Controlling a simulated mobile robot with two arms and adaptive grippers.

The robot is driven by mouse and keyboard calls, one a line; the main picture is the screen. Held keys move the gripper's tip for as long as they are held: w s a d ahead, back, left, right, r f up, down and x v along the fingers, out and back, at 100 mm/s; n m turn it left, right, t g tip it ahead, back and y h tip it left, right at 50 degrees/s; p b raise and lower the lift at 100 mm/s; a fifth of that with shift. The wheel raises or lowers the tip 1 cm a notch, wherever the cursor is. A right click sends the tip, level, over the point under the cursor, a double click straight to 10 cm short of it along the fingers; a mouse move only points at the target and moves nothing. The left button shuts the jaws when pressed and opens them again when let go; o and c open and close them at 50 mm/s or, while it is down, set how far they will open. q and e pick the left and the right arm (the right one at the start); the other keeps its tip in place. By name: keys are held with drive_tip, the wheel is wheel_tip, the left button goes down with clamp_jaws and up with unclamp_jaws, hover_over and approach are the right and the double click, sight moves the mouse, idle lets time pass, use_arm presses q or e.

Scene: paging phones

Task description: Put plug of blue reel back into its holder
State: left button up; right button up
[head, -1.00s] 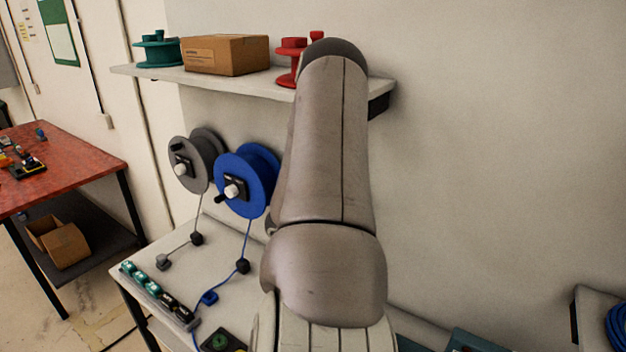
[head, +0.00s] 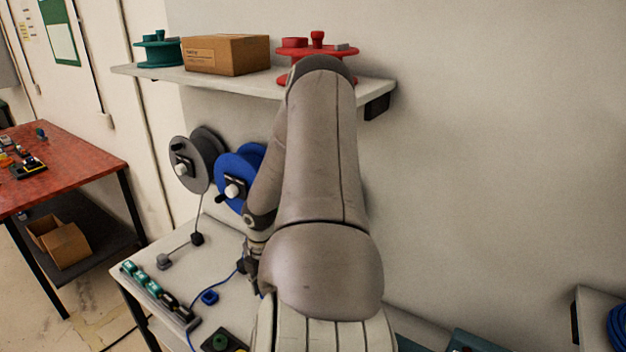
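The blue reel (head: 233,168) hangs on the wall, partly covered by my arm. Its blue cable (head: 192,312) runs over the white table past a small blue block (head: 209,297), perhaps the holder, and down towards the bottom edge. I cannot make out the plug. My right gripper (head: 252,284) points down over the table, close to the black cable guide (head: 241,265) under the blue reel and right of the blue block. Its fingertips are small and partly hidden by my arm, so I cannot tell open from shut. My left gripper is out of view.
A strip of teal and black sockets (head: 158,293) lies on the table's left. A shelf (head: 225,85) overhead holds a carton (head: 226,55) and red spool (head: 317,48).

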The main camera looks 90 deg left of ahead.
use_arm(q)
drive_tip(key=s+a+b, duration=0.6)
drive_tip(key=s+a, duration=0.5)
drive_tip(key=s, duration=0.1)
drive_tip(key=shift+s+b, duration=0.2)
drive_tip(key=shift+b, duration=0.15)
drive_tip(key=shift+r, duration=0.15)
